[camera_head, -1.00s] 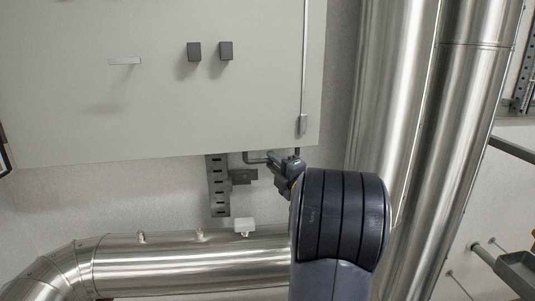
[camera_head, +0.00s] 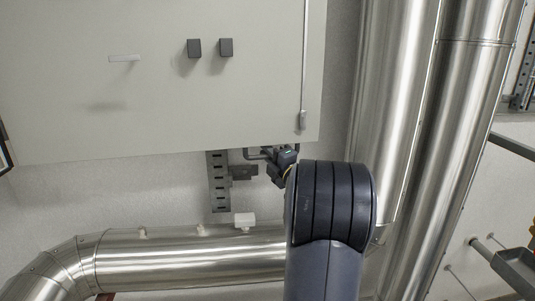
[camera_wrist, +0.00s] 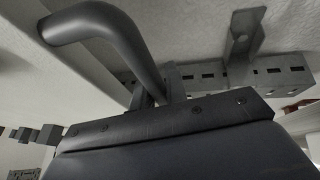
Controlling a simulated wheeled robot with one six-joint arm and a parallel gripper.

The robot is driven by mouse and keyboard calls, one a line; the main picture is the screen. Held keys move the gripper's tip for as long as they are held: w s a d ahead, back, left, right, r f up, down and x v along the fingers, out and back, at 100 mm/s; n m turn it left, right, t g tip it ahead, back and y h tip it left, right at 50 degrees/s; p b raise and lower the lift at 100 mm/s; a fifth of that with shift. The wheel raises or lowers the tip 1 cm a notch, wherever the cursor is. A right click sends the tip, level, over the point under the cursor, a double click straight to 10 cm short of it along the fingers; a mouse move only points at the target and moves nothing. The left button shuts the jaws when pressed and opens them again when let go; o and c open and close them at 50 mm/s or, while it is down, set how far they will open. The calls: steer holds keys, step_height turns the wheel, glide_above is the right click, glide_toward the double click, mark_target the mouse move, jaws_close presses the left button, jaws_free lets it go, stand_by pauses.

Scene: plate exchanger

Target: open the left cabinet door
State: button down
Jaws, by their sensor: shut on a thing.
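The pale cabinet front (camera_head: 150,115) fills the upper left of the head view, with two dark square knobs (camera_head: 194,48) and a small light plate (camera_head: 124,58). A thin vertical rod with a small grip (camera_head: 302,120) runs along its right side. A dark bent bar (camera_head: 250,155) shows just below the cabinet's bottom edge, and is large in the wrist view (camera_wrist: 118,40). My gripper (camera_head: 283,156) is at the right end of this bar. In the wrist view its fingers (camera_wrist: 160,88) are shut on the bar. The exact contact is partly hidden.
Shiny vertical pipes (camera_head: 395,110) stand close to the right of my arm. A horizontal pipe (camera_head: 190,262) runs below the cabinet.

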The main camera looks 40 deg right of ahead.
steer(key=s+a+m+h+b, duration=0.1)
steer(key=s+a+h+b, duration=0.1)
steer(key=s+a, duration=0.3)
steer(key=s+h, duration=0.1)
steer(key=s, duration=0.3)
steer(key=shift+m+g, duration=0.3)
steer(key=shift+m, duration=0.1)
steer(key=c, duration=1.7)
jaws_free()
steer(key=b+v, duration=0.1)
steer(key=v, duration=0.9)
steer(key=shift+s+f+b, duration=0.1)
steer(key=shift+s+b, duration=0.3)
